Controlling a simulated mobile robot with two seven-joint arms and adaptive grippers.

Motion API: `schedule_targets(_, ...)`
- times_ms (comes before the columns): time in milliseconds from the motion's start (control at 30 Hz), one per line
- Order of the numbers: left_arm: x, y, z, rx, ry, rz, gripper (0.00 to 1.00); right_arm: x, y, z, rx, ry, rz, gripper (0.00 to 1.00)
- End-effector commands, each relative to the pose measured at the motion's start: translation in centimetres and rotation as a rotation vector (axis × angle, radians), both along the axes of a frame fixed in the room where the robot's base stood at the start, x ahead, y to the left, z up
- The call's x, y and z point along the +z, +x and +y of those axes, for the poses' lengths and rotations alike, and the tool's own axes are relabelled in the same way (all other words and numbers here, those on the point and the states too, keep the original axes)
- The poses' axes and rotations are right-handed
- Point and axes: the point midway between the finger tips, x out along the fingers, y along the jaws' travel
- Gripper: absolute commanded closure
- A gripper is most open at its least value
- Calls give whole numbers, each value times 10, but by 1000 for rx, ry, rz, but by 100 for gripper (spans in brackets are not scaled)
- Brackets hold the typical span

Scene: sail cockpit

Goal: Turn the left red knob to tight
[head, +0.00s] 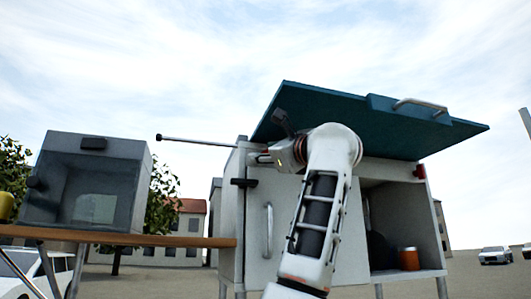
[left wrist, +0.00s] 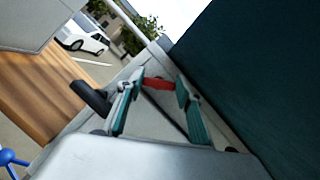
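A red knob (left wrist: 157,83) shows in the left wrist view, at the top edge of the pale cabinet. My left gripper (left wrist: 160,84) has its two teal-padded fingers apart, one on each side of the knob. I cannot tell whether they touch it. In the head view my left gripper (head: 258,158) is at the upper left corner of the cabinet (head: 231,220), and that knob is hidden there. Another red knob (head: 420,171) is at the cabinet's upper right corner. My right gripper is not in view.
A teal lid (head: 350,122) is raised above the cabinet, close to my left arm. A black latch (head: 243,183) sits beside the gripper. A thin rod (head: 195,141) sticks out left. A wooden table (head: 190,241) bears a grey box (head: 130,205). An orange jar (head: 409,259) stands inside the cabinet.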

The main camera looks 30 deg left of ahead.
Motion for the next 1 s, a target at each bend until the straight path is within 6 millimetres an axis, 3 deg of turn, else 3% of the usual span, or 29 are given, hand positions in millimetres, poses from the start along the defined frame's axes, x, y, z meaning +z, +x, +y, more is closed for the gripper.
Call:
schedule_targets(367,-1,1,0,-3,52,62,86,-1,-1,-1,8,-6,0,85)
schedule_targets(1000,-1,-1,1,-2,341,399,86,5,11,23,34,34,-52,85)
